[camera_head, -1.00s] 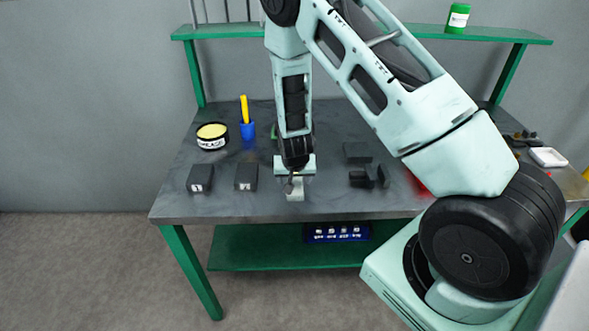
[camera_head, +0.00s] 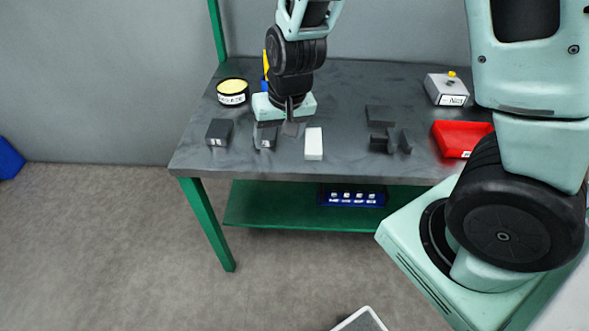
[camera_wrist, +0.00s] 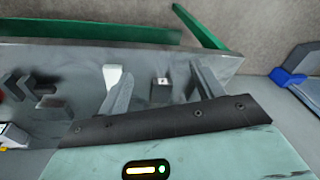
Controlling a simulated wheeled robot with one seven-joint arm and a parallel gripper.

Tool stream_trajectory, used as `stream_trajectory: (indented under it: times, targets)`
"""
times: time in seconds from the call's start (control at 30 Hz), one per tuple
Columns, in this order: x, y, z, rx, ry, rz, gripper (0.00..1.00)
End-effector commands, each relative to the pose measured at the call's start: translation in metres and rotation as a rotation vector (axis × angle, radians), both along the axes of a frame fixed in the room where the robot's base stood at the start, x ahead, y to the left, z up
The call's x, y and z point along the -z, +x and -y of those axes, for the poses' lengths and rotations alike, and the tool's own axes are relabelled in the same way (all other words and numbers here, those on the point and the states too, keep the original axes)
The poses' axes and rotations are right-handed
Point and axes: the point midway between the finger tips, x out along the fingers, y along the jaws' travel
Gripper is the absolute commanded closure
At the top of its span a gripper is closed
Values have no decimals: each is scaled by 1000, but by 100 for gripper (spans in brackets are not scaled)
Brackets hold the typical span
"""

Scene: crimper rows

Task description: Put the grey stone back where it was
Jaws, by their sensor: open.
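A light grey, near-white block (camera_head: 314,143) lies near the bench's front edge, just right of my gripper. It is the palest block in view, and I take it for the grey stone. My gripper (camera_head: 277,130) is over a dark block with a white label (camera_head: 265,138), left of the pale block. In the wrist view my gripper (camera_wrist: 160,92) is open, its fingers apart. There the dark labelled block (camera_wrist: 162,92) shows between the fingers, not visibly clamped. The pale block (camera_wrist: 112,73) shows by the left finger, partly hidden by it.
Another dark labelled block (camera_head: 219,132) stands further left. A round tin (camera_head: 233,91) is behind it. Dark angular pieces (camera_head: 390,141), a red tray (camera_head: 458,138) and a grey box with a yellow knob (camera_head: 446,89) are to the right. A blue box (camera_head: 352,196) is on the lower shelf.

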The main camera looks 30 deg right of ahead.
Motion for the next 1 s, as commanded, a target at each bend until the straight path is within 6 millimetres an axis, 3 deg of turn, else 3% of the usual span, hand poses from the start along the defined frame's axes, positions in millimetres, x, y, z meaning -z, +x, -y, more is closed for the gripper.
stream_trajectory:
  times: [0.03, 0.13, 0.2, 0.3, 0.4, 0.53, 0.83, 1.0]
  targets:
    - [-23, -27, -34, -137, 30, -19, 33]
    - [-54, -85, -76, -394, 36, -72, 33]
    - [-70, -124, -91, -555, 13, -97, 33]
    - [-86, -166, -97, -731, -37, -123, 33]
    - [-93, -192, -96, -840, -82, -139, 33]
    - [-97, -205, -94, -894, -109, -148, 33]
    - [-96, -205, -94, -894, -110, -150, 33]
    - [-74, -204, -94, -892, -109, -150, 33]
